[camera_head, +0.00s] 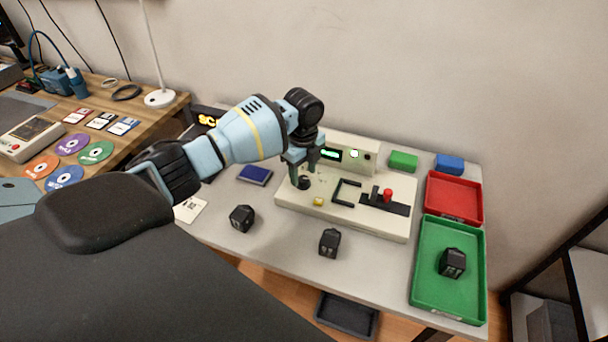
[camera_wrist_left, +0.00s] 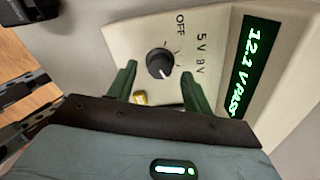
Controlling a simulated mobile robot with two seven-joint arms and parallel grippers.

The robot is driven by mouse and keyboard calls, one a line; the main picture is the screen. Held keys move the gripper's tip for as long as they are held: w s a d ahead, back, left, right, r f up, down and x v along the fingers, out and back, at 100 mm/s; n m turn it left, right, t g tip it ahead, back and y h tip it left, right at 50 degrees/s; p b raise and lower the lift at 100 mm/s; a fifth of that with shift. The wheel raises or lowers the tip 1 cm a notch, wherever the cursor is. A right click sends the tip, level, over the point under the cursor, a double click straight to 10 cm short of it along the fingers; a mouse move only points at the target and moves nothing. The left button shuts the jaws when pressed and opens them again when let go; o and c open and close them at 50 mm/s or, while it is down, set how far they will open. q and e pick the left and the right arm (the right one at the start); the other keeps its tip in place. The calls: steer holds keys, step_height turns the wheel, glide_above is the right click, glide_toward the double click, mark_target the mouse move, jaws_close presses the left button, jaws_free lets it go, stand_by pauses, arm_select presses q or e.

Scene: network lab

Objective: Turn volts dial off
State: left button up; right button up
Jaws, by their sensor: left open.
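The volts dial is a round black knob (camera_wrist_left: 160,63) on the cream tester panel, with OFF, 5V and 9V printed around it. Its white pointer mark faces down in the left wrist view, away from the OFF label. In the head view the dial (camera_head: 304,183) sits at the left end of the tester (camera_head: 345,213). My left gripper (camera_head: 303,174) is over it, open; its two green fingers also show in the left wrist view (camera_wrist_left: 158,72), one on each side of the dial with gaps. The green display (camera_wrist_left: 250,65) seems to read 12.1 V PASS. My right gripper is not in view.
A yellow button (camera_head: 318,201) and a red-topped lever (camera_head: 387,196) are on the tester. Black blocks (camera_head: 329,242) stand in front and in the green tray (camera_head: 432,300). A red tray (camera_head: 453,198) is at the right. A blue flat item (camera_head: 255,174) lies left of the tester.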

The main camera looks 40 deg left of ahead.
arm_select(q)
steer(key=shift+f, duration=0.85)
steer(key=shift+c, duration=0.2)
steer(key=c, duration=0.9)
